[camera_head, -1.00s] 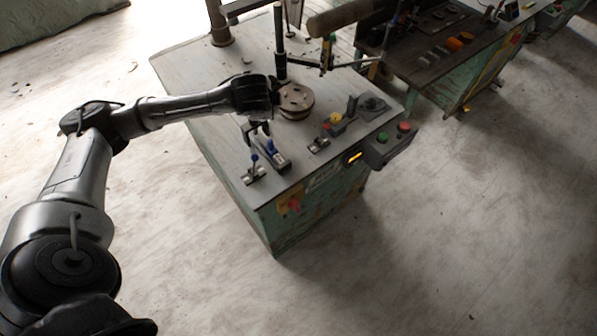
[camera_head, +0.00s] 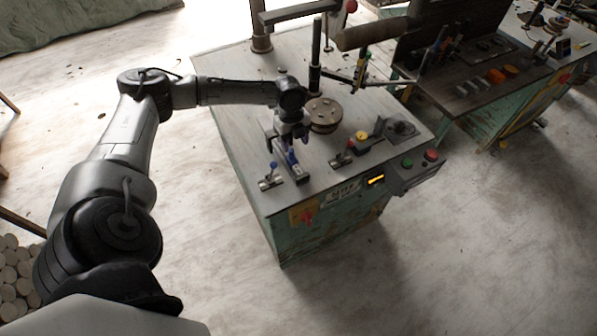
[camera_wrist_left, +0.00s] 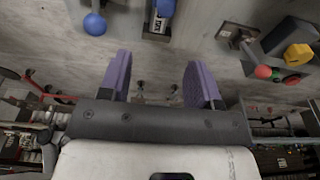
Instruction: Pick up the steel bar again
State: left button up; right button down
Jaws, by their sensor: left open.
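My left gripper (camera_head: 287,142) hangs above the near left part of the grey worktable (camera_head: 235,80), pointing down. In the left wrist view its two purple fingers (camera_wrist_left: 158,80) are open with nothing between them. My right gripper is out of view.
A small blue-knobbed clamp (camera_head: 270,179) stands left of the fixture. A round brown disc (camera_head: 324,114) and an upright dark post (camera_head: 315,60) stand close behind the gripper. A control box (camera_head: 413,170) with red and green buttons is at the front right. Another bench (camera_head: 470,100) stands beyond.

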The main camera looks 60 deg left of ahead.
pick_arm(q)
send_over(298, 169)
jog(key=a, duration=0.1)
notch_tip(298, 169, down, 6)
jog(key=shift+a+f+b, duration=0.1)
jog(key=shift+f+b, duration=0.1)
jog(key=shift+b, duration=0.2)
jog(key=shift+d+f+b, duration=0.15)
jog(key=shift+d+f, duration=0.05)
jog(key=shift+f, duration=0.65)
jog(key=shift+d+f+b, duration=0.2)
jog(key=shift+f, duration=0.7)
jog(key=shift+d+f+b, duration=0.15)
jog(key=shift+d+f, duration=0.05)
jog(key=shift+f, duration=0.65)
jog(key=c, duration=0.3)
jog(key=shift+r, duration=0.1)
grip_shut()
